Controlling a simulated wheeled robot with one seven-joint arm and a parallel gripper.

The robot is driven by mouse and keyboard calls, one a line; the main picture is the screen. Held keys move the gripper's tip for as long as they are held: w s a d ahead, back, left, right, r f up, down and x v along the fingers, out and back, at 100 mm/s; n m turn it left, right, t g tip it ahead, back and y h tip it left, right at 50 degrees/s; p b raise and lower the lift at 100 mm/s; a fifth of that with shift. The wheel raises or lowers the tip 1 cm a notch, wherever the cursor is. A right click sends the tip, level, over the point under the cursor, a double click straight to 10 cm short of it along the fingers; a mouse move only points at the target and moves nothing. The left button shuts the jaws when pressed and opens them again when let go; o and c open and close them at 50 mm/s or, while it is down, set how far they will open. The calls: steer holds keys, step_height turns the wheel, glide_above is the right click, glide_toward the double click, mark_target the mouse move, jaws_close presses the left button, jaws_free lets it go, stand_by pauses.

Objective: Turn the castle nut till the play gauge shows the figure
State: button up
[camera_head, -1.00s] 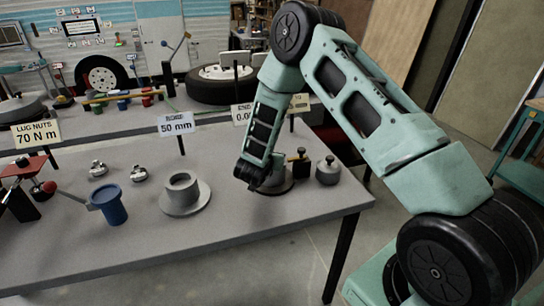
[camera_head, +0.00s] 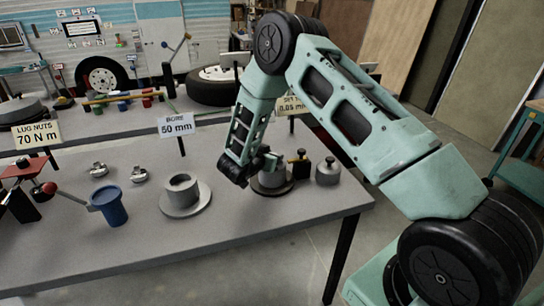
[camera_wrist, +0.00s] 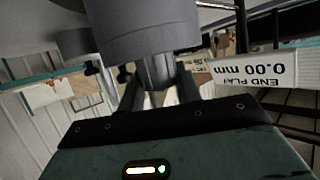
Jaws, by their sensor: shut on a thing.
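The grey hub (camera_head: 272,183) stands near the right end of the bench. My gripper (camera_head: 266,161) comes in from the left at the hub's top, and the castle nut itself is hidden there in the head view. In the wrist view my gripper (camera_wrist: 158,92) is shut on a grey metal piece, seemingly the castle nut (camera_wrist: 158,70), beneath a broad grey cylinder (camera_wrist: 145,35). The end play gauge (camera_wrist: 255,70) shows upside down in the wrist view and reads 0.00 mm. A partly covered sign (camera_head: 292,105) in the head view appears to read set to 0.05 mm.
Right of the hub stand a black-and-brass piece (camera_head: 300,165) and a grey lidded pot (camera_head: 328,172). To the left are a flanged grey part (camera_head: 184,195), a blue cup (camera_head: 110,205) and two small metal parts. The bench front is clear.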

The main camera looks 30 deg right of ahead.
steer(key=o, duration=1)
steer(key=b+v, duration=0.2)
steer(key=v, duration=1.5)
steer(key=shift+a+b, duration=0.15)
steer(key=shift+b, duration=0.2)
